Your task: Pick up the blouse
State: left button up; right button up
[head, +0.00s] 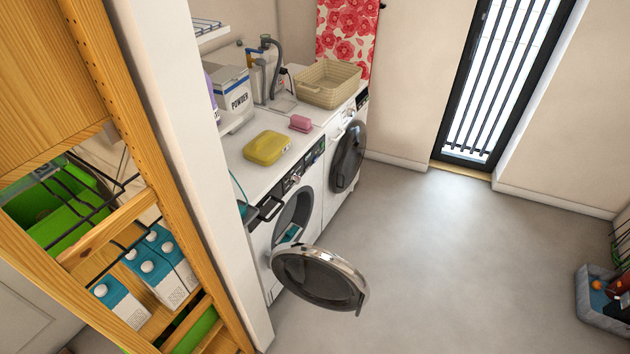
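A small teal patch, perhaps cloth, (291,234) shows inside the drum opening of the near washing machine (312,218). I cannot tell whether it is the blouse, and most of the drum's inside is hidden. The near machine's round door (320,278) stands wide open into the room. No other thing in view is clearly a blouse. Neither of my grippers is in view.
On top are a yellow case (267,148), pink soap (300,123), a powder box (231,90) and a beige basket (328,84). A wooden shelf (150,150) and white wall edge flank the left.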

aim_at(265, 150)
jog(key=i+z, duration=0.1)
jog(key=z, duration=0.55)
jog(key=i, duration=2)
jog(key=i+u, duration=0.1)
jog(key=i, duration=0.6)
jog(key=i+l+u, duration=0.1)
jog(key=i, duration=0.6)
jog(key=i+l+u, duration=0.1)
jog(key=i+l, duration=0.15)
jog(key=i, duration=0.45)
jog(key=i+u, duration=0.2)
jog(key=u, duration=3.15)
